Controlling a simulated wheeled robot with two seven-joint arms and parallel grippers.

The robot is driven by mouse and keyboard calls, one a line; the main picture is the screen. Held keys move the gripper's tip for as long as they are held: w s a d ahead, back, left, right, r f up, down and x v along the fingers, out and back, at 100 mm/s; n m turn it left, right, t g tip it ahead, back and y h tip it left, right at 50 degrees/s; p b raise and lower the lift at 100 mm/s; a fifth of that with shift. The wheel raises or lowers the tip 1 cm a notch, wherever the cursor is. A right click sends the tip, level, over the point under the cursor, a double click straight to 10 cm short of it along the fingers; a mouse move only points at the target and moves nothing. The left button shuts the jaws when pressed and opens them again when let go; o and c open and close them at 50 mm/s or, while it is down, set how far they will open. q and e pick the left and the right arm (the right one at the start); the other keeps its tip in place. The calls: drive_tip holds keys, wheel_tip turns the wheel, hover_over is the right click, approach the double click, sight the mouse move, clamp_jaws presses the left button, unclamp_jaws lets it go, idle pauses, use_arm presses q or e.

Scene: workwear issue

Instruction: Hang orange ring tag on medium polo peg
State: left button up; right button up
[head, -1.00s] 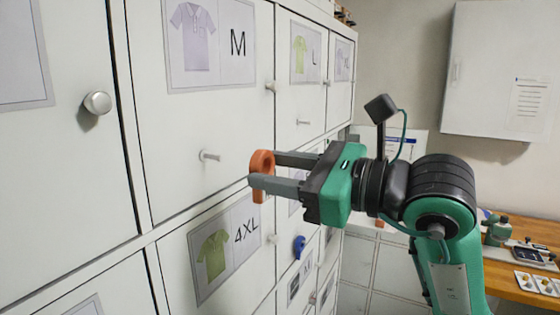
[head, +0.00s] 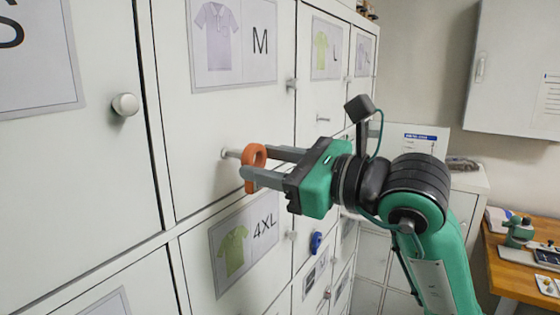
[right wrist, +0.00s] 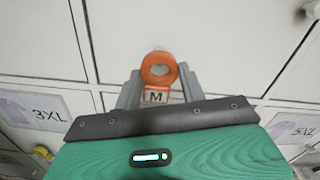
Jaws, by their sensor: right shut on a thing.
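The orange ring tag (head: 255,151) is held between the finger ends of my right gripper (head: 254,166). In the right wrist view the tag (right wrist: 159,58) shows its round ring with an open hole, and a lower plate marked M. The peg (head: 230,153) sticks out from the medium polo door (head: 205,120), below its M label. In the head view the ring sits right at the peg's outer end and overlaps it. I cannot tell whether the peg is inside the hole. My left gripper is out of view.
A 4XL door (head: 200,240) lies below, with a blue ring tag (head: 316,242) hanging farther right. A round knob (head: 125,104) projects from the door at left. A wooden bench (head: 515,280) stands at the right.

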sight(226, 159)
drive_tip(key=shift+x, duration=0.85)
drive_tip(key=shift+w+a+p, duration=0.25)
drive_tip(key=shift+a+p, duration=0.15)
drive_tip(key=shift+p, duration=0.1)
drive_tip(key=shift+w+a+f, duration=0.15)
drive_tip(key=shift+a+f, duration=0.05)
drive_tip(key=shift+f, duration=0.1)
drive_tip(key=shift+w+a+f+b, duration=0.1)
drive_tip(key=shift+w+a+b, duration=0.3)
drive_tip(key=shift+b, duration=0.5)
drive_tip(key=shift+s, duration=0.1)
drive_tip(key=o, duration=1)
